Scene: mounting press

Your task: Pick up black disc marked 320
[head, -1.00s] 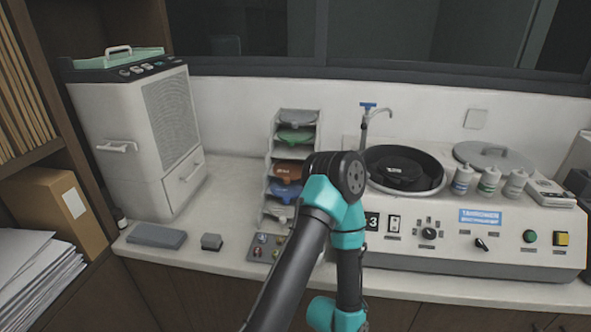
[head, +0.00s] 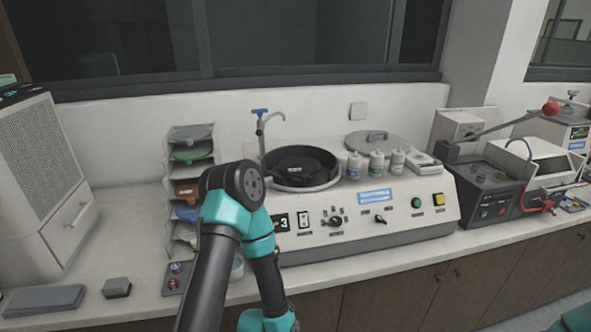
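A black disc (head: 297,170) lies in the round bowl (head: 300,186) of the grinding and polishing machine. It carries a small pale mark near its middle, too small to read here. A rack (head: 172,203) to the left holds several discs: a grey one (head: 192,133) on top, then a green one (head: 190,153), an orange one (head: 186,191) and a blue one (head: 187,213). My arm stands in front of the rack's right side and the machine's left end. No gripper fingers show; both grippers are out of the picture.
A water tap (head: 261,130) stands behind the bowl. A round lid (head: 377,142) and several bottles (head: 376,162) sit on the machine to its right. A press with a red-knobbed lever (head: 551,108) stands at the right. A grey block (head: 117,287) lies on the left counter.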

